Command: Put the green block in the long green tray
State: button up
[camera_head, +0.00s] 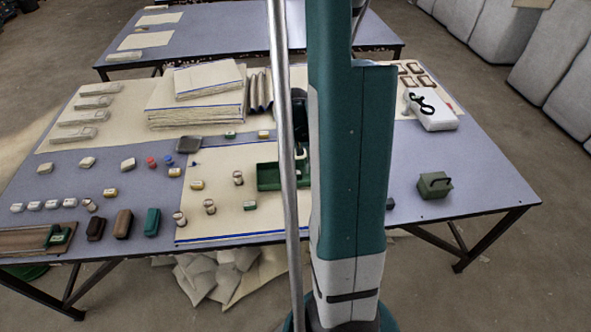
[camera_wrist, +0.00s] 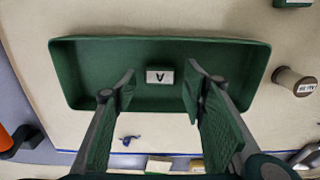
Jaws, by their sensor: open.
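The long green tray (camera_wrist: 75,90) lies on the cream cloth in the wrist view. In the head view the tray (camera_head: 268,187) is partly hidden behind my arm. A small block with a pale top marked A (camera_wrist: 159,77) sits inside the tray on its floor; its sides are hard to tell from the green tray. My gripper (camera_wrist: 160,78) is open, with one finger on each side of this block and visible gaps between. Another green block (camera_wrist: 292,3) shows at the top right edge of the wrist view, outside the tray.
A labelled spool (camera_wrist: 295,82) stands right of the tray. A small blue piece (camera_wrist: 128,140) and pale blocks (camera_wrist: 158,165) lie on the near side. In the head view, a cloth stack (camera_head: 195,105) is behind, several small blocks are at left, and a green box (camera_head: 434,186) is at right.

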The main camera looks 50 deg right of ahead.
aim_at(293, 174)
notch_tip(293, 174, up, 11)
jog(key=p, duration=0.2)
jog(key=shift+f, duration=0.2)
dwell(0.7)
jog(key=w+a+r+n+t+h, duration=0.15)
jog(key=w+a+r, duration=0.25)
jog(key=a+r, duration=0.55)
jog(key=s+a+r+n+t, duration=0.1)
jog(key=a+r+n+t, duration=0.1)
jog(key=a, duration=0.8)
jog(key=s+a+r+n+t+y, duration=0.1)
jog(key=a+r, duration=0.4)
jog(key=a, duration=0.6)
jog(key=s+a+r+n+t, duration=0.2)
jog(key=s+a+r+n, duration=0.1)
jog(key=a, duration=0.7)
jog(key=shift+s+a+r+n+t, duration=0.25)
jog(key=shift+n+t, duration=0.1)
jog(key=shift+n, duration=0.4)
jog(key=shift+y, duration=0.25)
